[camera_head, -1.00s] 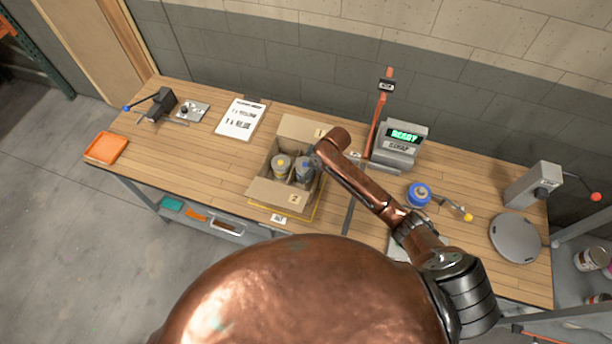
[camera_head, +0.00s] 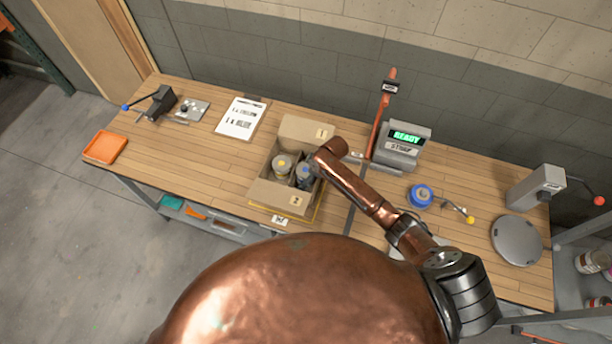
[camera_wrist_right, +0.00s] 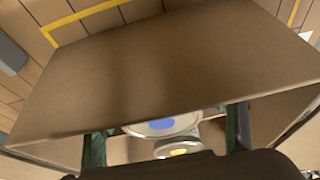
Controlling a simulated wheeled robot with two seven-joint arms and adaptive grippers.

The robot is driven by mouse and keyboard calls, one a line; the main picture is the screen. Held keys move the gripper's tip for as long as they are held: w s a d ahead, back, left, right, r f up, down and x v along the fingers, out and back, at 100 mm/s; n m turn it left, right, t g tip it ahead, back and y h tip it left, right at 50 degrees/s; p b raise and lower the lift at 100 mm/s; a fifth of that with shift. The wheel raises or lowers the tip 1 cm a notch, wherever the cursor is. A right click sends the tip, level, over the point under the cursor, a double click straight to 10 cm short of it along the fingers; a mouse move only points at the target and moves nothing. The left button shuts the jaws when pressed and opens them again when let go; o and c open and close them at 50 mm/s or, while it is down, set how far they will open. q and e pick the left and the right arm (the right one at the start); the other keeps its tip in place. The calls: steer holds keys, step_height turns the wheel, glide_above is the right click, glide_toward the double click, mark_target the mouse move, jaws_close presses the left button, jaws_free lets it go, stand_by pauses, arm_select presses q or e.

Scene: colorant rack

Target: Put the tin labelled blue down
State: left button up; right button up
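A cardboard box (camera_head: 270,196) stands open on the bench and holds two grey tins side by side. The tin with the blue mark (camera_head: 304,172) is on the right, and the tin with the yellow mark (camera_head: 282,166) is on the left. In the right wrist view the blue-marked lid (camera_wrist_right: 160,125) shows between the fingers of my right gripper (camera_wrist_right: 166,135), with a gap on each side. The yellow-marked tin (camera_wrist_right: 180,151) shows just below it. My right gripper looks open; its fingertips are partly hidden by the box. My left gripper is not in view.
A box flap (camera_wrist_right: 165,70) stands close to the right gripper. A READY display unit (camera_head: 400,150), a red post (camera_head: 381,120) and a blue-topped item (camera_head: 420,196) are to the right. An orange tray (camera_head: 105,147) is at left.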

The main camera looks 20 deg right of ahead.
steer(key=shift+o, duration=0.4)
steer(key=shift+w, duration=0.15)
steer(key=v, duration=0.4)
steer(key=shift+d+r, duration=0.15)
steer(key=shift+r, duration=0.1)
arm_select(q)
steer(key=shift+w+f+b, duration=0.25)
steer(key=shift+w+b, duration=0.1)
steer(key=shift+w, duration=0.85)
arm_select(e)
steer(key=v, duration=0.7)
steer(key=shift+r, duration=0.2)
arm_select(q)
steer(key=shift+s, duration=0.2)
